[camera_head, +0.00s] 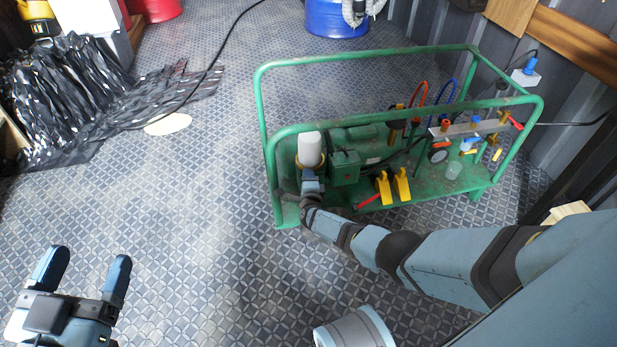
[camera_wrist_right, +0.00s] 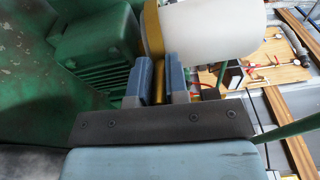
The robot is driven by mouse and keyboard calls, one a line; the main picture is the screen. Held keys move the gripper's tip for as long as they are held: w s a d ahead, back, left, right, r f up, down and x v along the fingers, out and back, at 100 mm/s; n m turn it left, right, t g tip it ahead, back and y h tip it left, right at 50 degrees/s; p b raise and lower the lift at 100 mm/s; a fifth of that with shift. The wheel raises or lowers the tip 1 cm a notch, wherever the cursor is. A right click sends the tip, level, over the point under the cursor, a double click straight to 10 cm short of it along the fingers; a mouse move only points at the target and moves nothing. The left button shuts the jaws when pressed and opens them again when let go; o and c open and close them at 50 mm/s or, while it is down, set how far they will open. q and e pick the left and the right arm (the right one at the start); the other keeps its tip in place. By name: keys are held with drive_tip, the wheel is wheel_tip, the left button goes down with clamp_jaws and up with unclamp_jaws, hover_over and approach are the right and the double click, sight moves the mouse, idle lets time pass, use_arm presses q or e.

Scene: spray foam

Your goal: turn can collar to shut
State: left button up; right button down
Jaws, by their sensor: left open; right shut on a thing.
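The white can (camera_head: 310,148) stands upright at the left end of the green machine, with a gold collar (camera_head: 322,165) around its base. My right gripper (camera_head: 311,178) reaches in from the near side and is at the collar. In the right wrist view the white can (camera_wrist_right: 215,30) lies across the top, with the gold collar (camera_wrist_right: 152,30) beside it. There my right gripper (camera_wrist_right: 161,82) has its blue fingers shut on a narrow gold part of the collar. My left gripper (camera_head: 88,262) is open and empty at the lower left, far from the can.
The green tube frame (camera_head: 365,56) surrounds the machine, with its rail close to my right gripper. A green motor block (camera_head: 345,167) sits right beside the can. Yellow clips (camera_head: 402,186) and a red lever (camera_head: 369,202) are farther right.

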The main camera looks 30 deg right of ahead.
use_arm(q)
drive_tip(key=shift+f, duration=0.1)
drive_tip(key=shift+a, duration=0.1)
use_arm(e)
drive_tip(key=c, duration=1.1)
unclamp_jaws()
drive_tip(key=shift+s, duration=0.1)
drive_tip(key=shift+s+a+r+p, duration=0.1)
drive_tip(key=shift+s+a+p, duration=0.1)
drive_tip(key=shift+s+p, duration=0.2)
use_arm(q)
drive_tip(key=s+n+p, duration=0.1)
drive_tip(key=d+n+g+p, duration=0.1)
drive_tip(key=p, duration=0.1)
drive_tip(key=shift+s+d+f+n, duration=0.15)
drive_tip(key=shift+s+f+n, duration=0.1)
drive_tip(key=shift+s+n, duration=0.1)
use_arm(e)
drive_tip(key=v, duration=0.6)
drive_tip(key=shift+s+a, duration=0.1)
drive_tip(key=shift+s, duration=0.15)
